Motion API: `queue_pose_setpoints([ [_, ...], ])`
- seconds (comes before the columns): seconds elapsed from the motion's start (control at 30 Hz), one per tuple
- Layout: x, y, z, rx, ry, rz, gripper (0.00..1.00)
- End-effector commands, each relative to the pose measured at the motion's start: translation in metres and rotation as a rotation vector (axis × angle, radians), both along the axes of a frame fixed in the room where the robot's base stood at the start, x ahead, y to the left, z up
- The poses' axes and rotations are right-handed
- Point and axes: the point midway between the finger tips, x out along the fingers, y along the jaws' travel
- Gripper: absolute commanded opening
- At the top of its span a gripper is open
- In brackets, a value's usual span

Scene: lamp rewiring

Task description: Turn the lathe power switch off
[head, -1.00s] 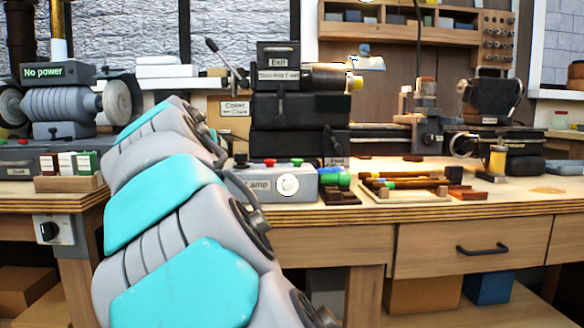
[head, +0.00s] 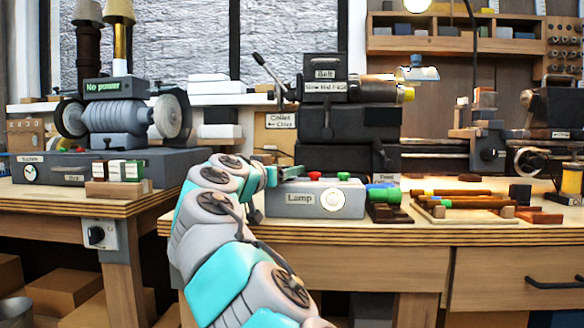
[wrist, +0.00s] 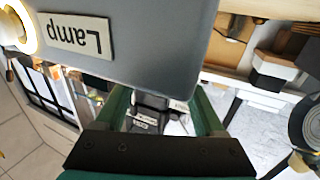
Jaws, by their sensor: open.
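The grey control box (head: 360,200) labelled "Lamp" stands at the bench's left front, with red and green buttons on top and a round lit knob (head: 333,201) in front. The lathe (head: 330,120) is behind it. I cannot tell which control is the lathe power switch. My gripper (head: 278,165) is at the box's upper left corner, partly hidden by my wrist. In the wrist view, upside down, my open green fingers (wrist: 160,92) reach beside the box (wrist: 160,40), with nothing seen held. Whether they touch the box is unclear.
A buffing machine (head: 120,122) showing "No power" stands on the left bench. A rotary switch (head: 97,235) is on that bench's front. Green and blue cylinders (head: 384,194) and a rack of rods (head: 455,202) lie right of the box. A gap separates the benches.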

Motion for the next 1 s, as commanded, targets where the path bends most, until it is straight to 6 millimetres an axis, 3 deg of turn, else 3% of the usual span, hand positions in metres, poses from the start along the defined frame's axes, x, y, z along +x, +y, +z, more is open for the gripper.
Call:
queue_pose_setpoints([
  [0.3,0.026,-0.011,0.000,0.001,0.003,0.000,0.71],
  [0.77,0.030,-0.014,0.000,0.001,0.000,-0.001,0.71],
  [1.0,0.030,-0.014,0.000,0.001,0.000,0.000,0.44],
])
